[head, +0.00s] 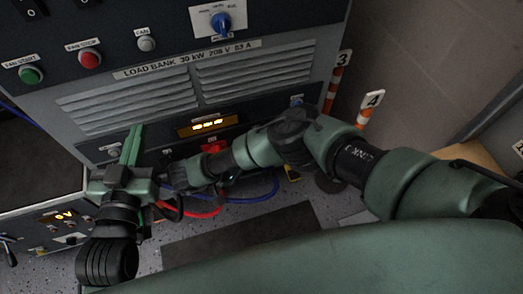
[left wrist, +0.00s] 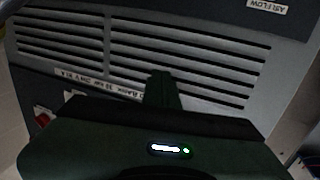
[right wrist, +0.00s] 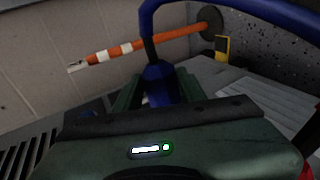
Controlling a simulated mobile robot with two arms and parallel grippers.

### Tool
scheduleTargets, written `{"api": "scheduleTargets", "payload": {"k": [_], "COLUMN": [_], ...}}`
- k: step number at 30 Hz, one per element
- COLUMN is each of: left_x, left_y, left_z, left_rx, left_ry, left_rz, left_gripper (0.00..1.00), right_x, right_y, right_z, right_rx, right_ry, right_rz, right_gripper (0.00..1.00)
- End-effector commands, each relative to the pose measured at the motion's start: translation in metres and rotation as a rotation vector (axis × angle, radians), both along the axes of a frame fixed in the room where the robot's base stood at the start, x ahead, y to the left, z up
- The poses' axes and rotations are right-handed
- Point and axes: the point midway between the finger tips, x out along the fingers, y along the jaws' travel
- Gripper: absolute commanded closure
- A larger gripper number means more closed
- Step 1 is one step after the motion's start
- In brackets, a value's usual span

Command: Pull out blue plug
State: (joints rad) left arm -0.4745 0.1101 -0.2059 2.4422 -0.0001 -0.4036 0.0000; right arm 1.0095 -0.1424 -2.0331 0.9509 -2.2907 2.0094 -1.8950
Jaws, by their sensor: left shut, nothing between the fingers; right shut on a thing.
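My right gripper (right wrist: 160,92) is shut on the blue plug (right wrist: 158,78) in the right wrist view. The plug's blue cable (right wrist: 149,22) rises from it and arcs to the right. I cannot tell whether the plug sits in a socket. In the head view my right arm hides the right gripper. A small blue part (head: 296,101) shows on the load bank's right side, partly behind that arm. My left gripper (head: 136,129) is shut and empty in front of the load bank's lower vents; it also shows in the left wrist view (left wrist: 160,78).
The load bank (head: 160,78) has a red connector (head: 212,147) below its lit display. Red (head: 203,211) and blue (head: 238,198) cables hang near the floor. Orange-white posts (head: 336,82) stand at right. A yellow device (right wrist: 222,47) lies beyond the plug.

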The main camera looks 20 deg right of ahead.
Motion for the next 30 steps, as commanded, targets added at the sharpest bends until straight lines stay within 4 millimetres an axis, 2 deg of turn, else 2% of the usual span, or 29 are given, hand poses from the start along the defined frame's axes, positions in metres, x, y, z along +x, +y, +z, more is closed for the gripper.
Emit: {"api": "scheduleTargets", "payload": {"k": [1,19,30], "left_x": [0.0,0.0,-0.007], "left_y": [0.0,0.002,0.008], "left_z": [-0.002,-0.006,-0.035], "left_rx": [0.002,0.011,0.051], "left_ry": [0.01,0.036,0.189], "left_rz": [0.001,0.003,0.014], "left_gripper": [1.0,1.0,1.0], "right_x": [-0.006,-0.005,-0.015], "right_y": [0.003,0.0,-0.001], "right_z": [-0.005,0.0,0.0], "right_rx": [0.007,0.001,0.0], "right_ry": [0.017,0.004,0.003], "right_rz": [0.007,0.0,-0.001], "right_gripper": [1.0,1.0,1.0]}}
